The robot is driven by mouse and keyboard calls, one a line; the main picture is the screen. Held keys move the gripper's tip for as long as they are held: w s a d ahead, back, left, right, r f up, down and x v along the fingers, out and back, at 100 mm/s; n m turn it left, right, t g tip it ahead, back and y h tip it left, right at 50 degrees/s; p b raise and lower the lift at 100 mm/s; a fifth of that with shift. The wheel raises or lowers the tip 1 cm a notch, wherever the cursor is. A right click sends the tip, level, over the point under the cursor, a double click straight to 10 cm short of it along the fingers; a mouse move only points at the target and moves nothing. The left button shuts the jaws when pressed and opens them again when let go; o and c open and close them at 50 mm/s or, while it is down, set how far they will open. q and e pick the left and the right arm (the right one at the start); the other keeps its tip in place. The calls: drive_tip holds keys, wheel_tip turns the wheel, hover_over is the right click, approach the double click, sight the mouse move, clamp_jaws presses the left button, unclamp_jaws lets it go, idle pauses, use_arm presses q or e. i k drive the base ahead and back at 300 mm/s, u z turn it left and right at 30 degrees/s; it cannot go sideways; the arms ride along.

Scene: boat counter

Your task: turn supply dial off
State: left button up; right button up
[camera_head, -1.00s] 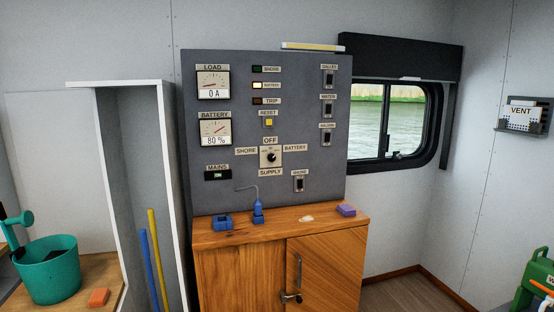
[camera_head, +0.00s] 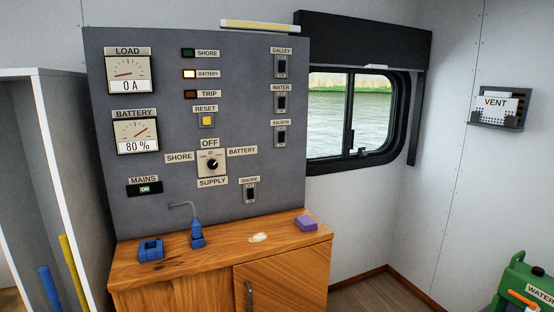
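The supply dial (camera_head: 212,164) is a small black knob on a light square plate in the lower middle of the grey panel (camera_head: 160,80). Labels stand around it: OFF (camera_head: 210,143) above, SHORE (camera_head: 179,157) to the left, BATTERY (camera_head: 242,151) to the right and SUPPLY below. The knob's pointer is too small to read for certain. The BATTERY lamp (camera_head: 189,74) is lit pale; the SHORE and TRIP lamps look dark. The MAINS display (camera_head: 145,188) reads ON. Neither of my grippers is in view.
A wooden cabinet (camera_head: 190,262) juts out below the panel. On it are a blue socket (camera_head: 151,249), a blue plug (camera_head: 197,236) with a grey cable, and a purple block (camera_head: 306,222). A white partition (camera_head: 62,190) stands at the left; a green water can (camera_head: 525,285) is at lower right.

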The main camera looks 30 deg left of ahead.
sight(212, 164)
drive_tip(key=z, duration=0.15)
drive_tip(key=i, duration=1.25)
drive_tip(key=u, duration=0.35)
